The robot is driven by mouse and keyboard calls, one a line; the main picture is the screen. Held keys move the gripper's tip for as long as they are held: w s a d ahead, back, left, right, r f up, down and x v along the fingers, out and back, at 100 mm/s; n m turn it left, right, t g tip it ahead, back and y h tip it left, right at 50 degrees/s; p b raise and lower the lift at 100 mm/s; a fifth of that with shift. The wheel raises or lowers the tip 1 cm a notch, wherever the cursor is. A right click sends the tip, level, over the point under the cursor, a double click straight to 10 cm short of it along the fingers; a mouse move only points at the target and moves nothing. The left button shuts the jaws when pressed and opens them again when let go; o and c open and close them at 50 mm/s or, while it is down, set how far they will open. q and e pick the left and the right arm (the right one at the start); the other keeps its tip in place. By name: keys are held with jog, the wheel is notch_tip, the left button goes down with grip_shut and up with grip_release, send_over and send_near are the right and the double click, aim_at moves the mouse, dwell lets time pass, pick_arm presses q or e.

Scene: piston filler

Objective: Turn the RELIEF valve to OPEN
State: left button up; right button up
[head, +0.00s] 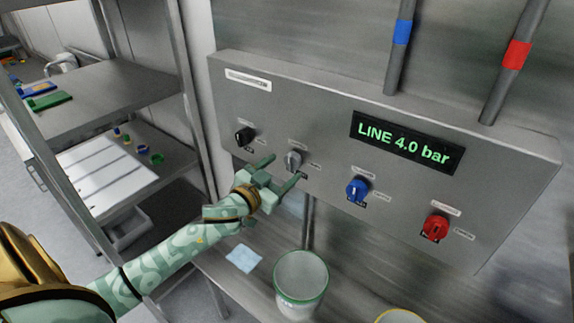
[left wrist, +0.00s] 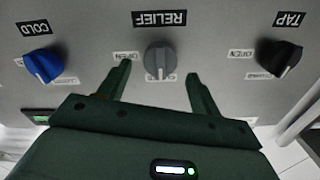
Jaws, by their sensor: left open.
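The RELIEF valve is a grey round knob (head: 293,160) with a raised bar, on the grey panel. In the left wrist view, which is upside down, the knob (left wrist: 160,60) sits under its RELIEF plate (left wrist: 159,18). Its bar stands upright in that picture, in line with a lower label partly hidden behind the knob. The OPEN label (left wrist: 126,55) is to the side, partly behind a finger. My left gripper (head: 287,167) is open in front of the knob; its fingertips (left wrist: 158,70) are on either side, apart from it. My right gripper is not in view.
The panel also has a black TAP knob (head: 244,136), a blue COLD knob (head: 358,188), a red knob (head: 435,227) and a display reading LINE 4.0 bar (head: 405,142). A green-rimmed bucket (head: 301,283) stands on the bench below. A shelf rack (head: 110,90) is at left.

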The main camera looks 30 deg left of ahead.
aim_at(294, 160)
pick_arm(q)
jog(key=shift+w+d, duration=0.15)
jog(key=shift+w, duration=1.25)
jog(key=c, duration=1)
